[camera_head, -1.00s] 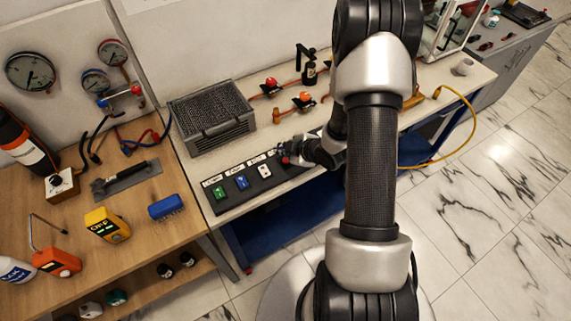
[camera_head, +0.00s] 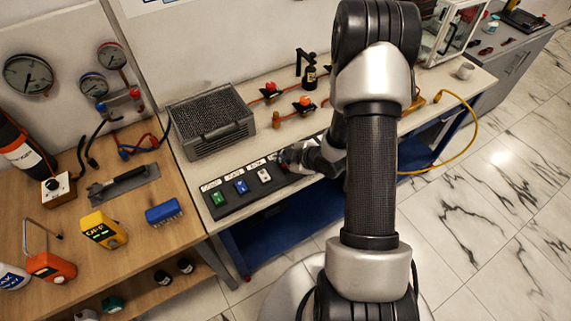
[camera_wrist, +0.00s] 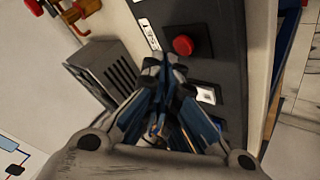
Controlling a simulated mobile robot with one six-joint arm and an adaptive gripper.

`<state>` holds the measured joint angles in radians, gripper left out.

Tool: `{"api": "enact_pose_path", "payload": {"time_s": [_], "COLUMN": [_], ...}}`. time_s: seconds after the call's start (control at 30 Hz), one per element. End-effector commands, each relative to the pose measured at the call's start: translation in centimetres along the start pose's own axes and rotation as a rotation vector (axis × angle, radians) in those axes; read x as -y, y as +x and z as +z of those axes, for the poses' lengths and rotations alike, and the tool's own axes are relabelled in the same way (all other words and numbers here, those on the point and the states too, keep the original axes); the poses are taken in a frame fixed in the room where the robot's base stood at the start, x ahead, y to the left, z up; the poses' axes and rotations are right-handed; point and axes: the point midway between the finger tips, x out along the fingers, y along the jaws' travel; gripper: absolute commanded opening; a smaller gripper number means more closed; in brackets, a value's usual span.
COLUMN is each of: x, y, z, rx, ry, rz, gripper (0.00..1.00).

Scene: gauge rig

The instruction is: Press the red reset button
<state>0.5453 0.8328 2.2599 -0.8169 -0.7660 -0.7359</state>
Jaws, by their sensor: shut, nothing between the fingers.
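The red reset button (camera_wrist: 183,45) is a round red cap on the black button panel (camera_wrist: 213,65) in the wrist view. My gripper (camera_wrist: 163,67) is shut with nothing in it. In the head view my gripper (camera_head: 287,158) is over the right part of the panel and hides most or all of the red button.
A white button (camera_head: 264,175), a blue button (camera_head: 241,186) and a green button (camera_head: 218,198) sit left on the same panel. A grey vented box (camera_head: 211,122) stands behind it. Red valves (camera_head: 304,104) on pipes are farther back.

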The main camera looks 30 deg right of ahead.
Motion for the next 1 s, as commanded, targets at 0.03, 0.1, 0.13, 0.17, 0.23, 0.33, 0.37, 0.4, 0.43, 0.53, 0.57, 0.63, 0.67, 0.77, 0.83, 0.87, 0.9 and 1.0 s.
{"api": "enact_pose_path", "payload": {"time_s": [0.03,0.1,0.13,0.17,0.23,0.33,0.37,0.4,0.43,0.53,0.57,0.63,0.67,0.77,0.83,0.87,0.9,1.0], "x": [0.0,0.0,0.0,0.0,0.0,0.0,0.01,0.01,0.0,0.01,0.02,0.1,0.14,0.33,0.45,0.48,0.49,0.45], "y": [0.0,0.0,0.0,0.0,0.0,0.0,0.0,0.0,0.0,0.01,0.03,0.13,0.19,0.46,0.61,0.65,0.67,0.61], "z": [0.0,0.0,0.0,0.0,0.0,0.0,0.0,0.0,0.0,0.01,0.02,0.09,0.14,0.33,0.45,0.47,0.49,0.45], "rx": [0.0,0.0,0.0,0.0,0.0,0.0,0.0,0.0,0.0,0.0,0.0,0.0,0.0,0.0,0.0,0.0,0.0,0.0], "ry": [0.0,0.0,0.0,0.0,0.0,0.0,0.0,0.0,0.0,0.0,0.0,0.0,0.0,0.0,0.0,0.0,0.0,0.0], "rz": [0.0,0.0,0.0,0.0,0.0,0.0,0.0,0.0,0.0,0.0,0.0,0.0,0.0,0.0,0.0,0.0,0.0,0.0], "gripper": [0.0,0.0,0.0,0.0,0.0,0.0,0.0,0.0,0.0,0.0,0.0,0.0,0.0,0.0,0.0,0.0,0.0,0.0]}}
